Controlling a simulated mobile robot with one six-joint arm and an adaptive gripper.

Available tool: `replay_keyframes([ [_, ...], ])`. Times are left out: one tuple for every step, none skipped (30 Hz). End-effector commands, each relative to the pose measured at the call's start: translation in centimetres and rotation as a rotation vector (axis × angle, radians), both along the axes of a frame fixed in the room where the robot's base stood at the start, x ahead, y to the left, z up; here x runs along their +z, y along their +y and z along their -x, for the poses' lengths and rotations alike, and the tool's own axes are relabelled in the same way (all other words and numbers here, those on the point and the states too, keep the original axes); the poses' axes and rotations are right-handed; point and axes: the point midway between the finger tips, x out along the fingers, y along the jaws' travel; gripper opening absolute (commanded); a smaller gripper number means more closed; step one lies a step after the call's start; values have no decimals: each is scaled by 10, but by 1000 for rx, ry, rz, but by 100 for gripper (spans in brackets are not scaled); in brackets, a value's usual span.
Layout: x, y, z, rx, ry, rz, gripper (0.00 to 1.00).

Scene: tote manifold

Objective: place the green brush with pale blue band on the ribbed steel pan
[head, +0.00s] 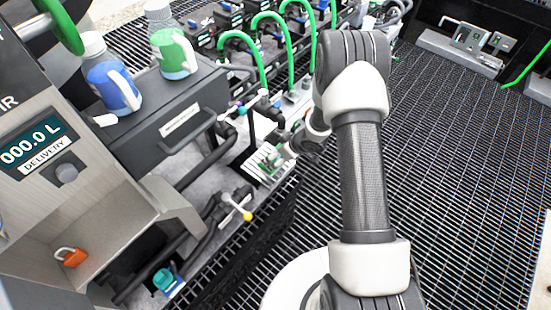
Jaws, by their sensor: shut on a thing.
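My gripper (284,150) is small and partly hidden behind my own wrist, near the middle of the head view. It is shut on the green brush (268,155), whose green part shows at the fingertips. The pale blue band cannot be made out clearly at this size. The ribbed steel pan (259,173) is a light, slatted surface directly below the brush in the picture. The brush overlaps the pan in view; I cannot tell whether it touches it or hangs just above.
Two bottles, one blue-labelled (112,89) and one green-labelled (174,54), stand on the dark box at left. Green hoses (290,45) arch behind the pan. A yellow-tipped valve lever (240,208) is in front. Dark open grating (460,170) lies at right.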

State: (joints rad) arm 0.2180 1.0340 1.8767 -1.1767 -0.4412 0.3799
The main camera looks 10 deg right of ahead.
Motion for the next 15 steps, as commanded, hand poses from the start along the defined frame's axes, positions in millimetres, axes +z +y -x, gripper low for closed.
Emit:
replay_keyframes([
  [0, 3, -4, 2, -1, 1, 45],
  [0, 5, -6, 2, -1, 1, 45],
  [0, 5, -8, 0, 0, 2, 45],
  [-1, 6, -8, -1, 0, 1, 45],
  [-3, 6, -8, -1, 1, 1, 45],
  [-7, 6, -8, -1, 2, 1, 45],
  [-10, 6, -8, -2, 2, 0, 45],
  [-15, 6, -8, -2, 2, 0, 45],
  [-21, 6, -8, -2, 2, 0, 45],
  [-26, 6, -8, -2, 2, 0, 45],
  [-31, 6, -8, -2, 2, 0, 45],
  [-36, 6, -8, -2, 1, 0, 45],
  [-37, 6, -8, -1, 1, 0, 45],
  [-37, 6, -8, -1, 0, 0, 45],
  [-36, 5, -8, -1, 0, 0, 45],
])
